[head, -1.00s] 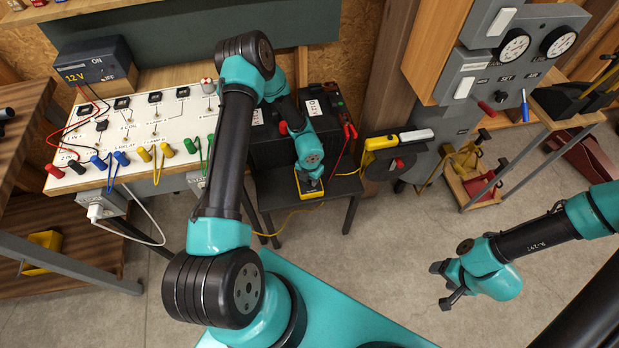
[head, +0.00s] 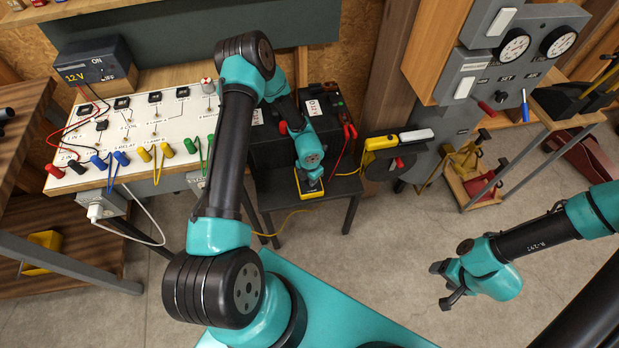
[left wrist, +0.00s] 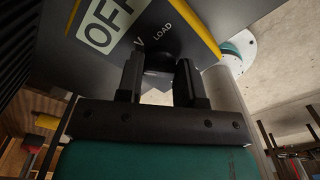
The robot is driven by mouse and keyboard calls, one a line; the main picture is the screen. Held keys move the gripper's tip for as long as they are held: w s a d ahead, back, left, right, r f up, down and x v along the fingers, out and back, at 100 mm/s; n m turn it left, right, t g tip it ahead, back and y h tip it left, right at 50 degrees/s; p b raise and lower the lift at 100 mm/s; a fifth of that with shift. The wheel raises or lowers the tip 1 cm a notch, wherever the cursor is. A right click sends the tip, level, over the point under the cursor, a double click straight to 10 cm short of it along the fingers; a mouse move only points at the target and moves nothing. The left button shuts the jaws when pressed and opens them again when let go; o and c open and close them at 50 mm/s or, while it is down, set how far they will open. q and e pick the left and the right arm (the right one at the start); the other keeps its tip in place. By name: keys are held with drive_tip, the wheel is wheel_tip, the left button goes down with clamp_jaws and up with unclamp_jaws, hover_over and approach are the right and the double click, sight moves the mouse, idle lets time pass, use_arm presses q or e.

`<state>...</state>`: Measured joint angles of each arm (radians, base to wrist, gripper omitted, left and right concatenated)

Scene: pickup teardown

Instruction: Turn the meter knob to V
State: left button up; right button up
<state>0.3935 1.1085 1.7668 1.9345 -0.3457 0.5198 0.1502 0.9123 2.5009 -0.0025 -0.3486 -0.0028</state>
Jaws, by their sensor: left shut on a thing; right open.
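The meter (head: 313,194), dark with a yellow edge, lies on a small dark table beside a black battery box. In the left wrist view, the meter face (left wrist: 196,20) fills the top, with a display reading OFF (left wrist: 108,22) and the printed labels V and LOAD. My left gripper (head: 309,181) is down at the meter. In the left wrist view, its two fingers (left wrist: 160,82) are shut on the dark knob (left wrist: 160,60), one on each side. The knob's pointer direction cannot be made out. My right gripper (head: 446,285) is open and empty over the floor, far from the meter.
A white relay board (head: 140,135) with coloured plugs stands left of my left arm. The small table (head: 340,187) carries the meter. A yellow clip tool (head: 381,142) and a grey gauge panel (head: 500,70) are to the right. The floor around my right gripper is clear.

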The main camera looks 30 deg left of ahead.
use_arm(q)
drive_tip(key=m, duration=0.6)
drive_tip(key=shift+m, duration=0.3)
idle(0.4)
drive_tip(key=o, duration=0.9)
drive_tip(key=shift+o, duration=0.2)
drive_tip(key=shift+r, duration=0.15)
wheel_tip(320, 180, up, 17)
idle(0.5)
